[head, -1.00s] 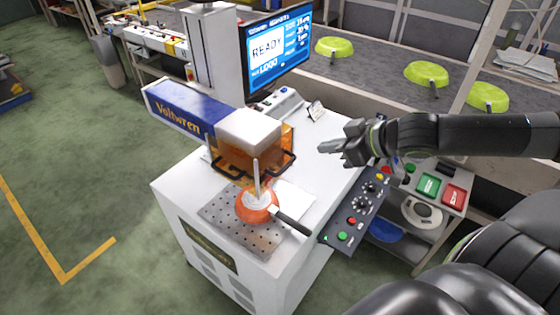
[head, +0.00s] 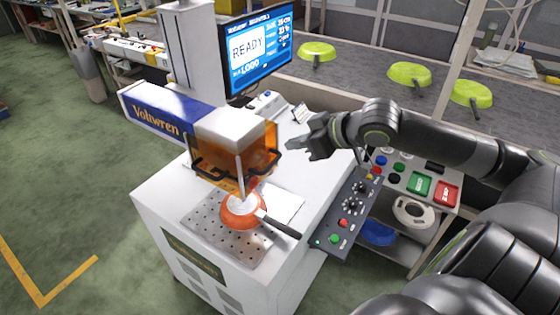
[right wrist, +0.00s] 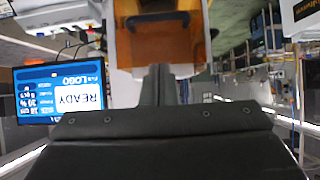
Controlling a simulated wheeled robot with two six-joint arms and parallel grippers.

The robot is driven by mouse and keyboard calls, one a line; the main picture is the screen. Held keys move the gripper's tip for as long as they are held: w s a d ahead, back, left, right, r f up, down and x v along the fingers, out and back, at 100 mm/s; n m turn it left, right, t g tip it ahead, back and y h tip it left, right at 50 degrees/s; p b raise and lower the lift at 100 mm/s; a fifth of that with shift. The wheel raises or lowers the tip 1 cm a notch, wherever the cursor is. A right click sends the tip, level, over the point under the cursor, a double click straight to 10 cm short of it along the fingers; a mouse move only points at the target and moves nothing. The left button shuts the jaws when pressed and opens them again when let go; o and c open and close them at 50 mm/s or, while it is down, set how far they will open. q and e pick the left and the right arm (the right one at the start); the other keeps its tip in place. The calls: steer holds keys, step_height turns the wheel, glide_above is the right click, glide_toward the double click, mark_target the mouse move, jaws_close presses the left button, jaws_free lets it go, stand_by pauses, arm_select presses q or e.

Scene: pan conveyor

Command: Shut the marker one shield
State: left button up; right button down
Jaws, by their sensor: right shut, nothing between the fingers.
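The marker's orange see-through shield (head: 262,152) with its black bar handle sits raised around the marking head. An open gap shows below it, with an orange pan (head: 236,219) on the perforated plate (head: 206,226). My right gripper (head: 291,143) is shut and empty, just right of the shield, apart from it as far as I can tell. In the right wrist view, the shut fingers (right wrist: 160,86) point toward the orange shield (right wrist: 126,45), which appears upside down. My left gripper is not in view.
A screen reading READY (head: 256,50) stands behind the marker. A control panel (head: 347,212) lies along the cabinet's right edge. A shelf cart (head: 440,212) stands to the right. Green pans (head: 409,73) lie on the conveyor behind.

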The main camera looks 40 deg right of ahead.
steer(key=w+a+f, duration=0.1)
steer(key=w+f, duration=0.3)
steer(key=f, duration=0.2)
steer(key=shift+a+f, duration=0.3)
steer(key=shift+a, duration=0.1)
stand_by(0.4)
step_height(320, 180, down, 14)
steer(key=b, duration=0.7)
steer(key=shift+r, duration=0.15)
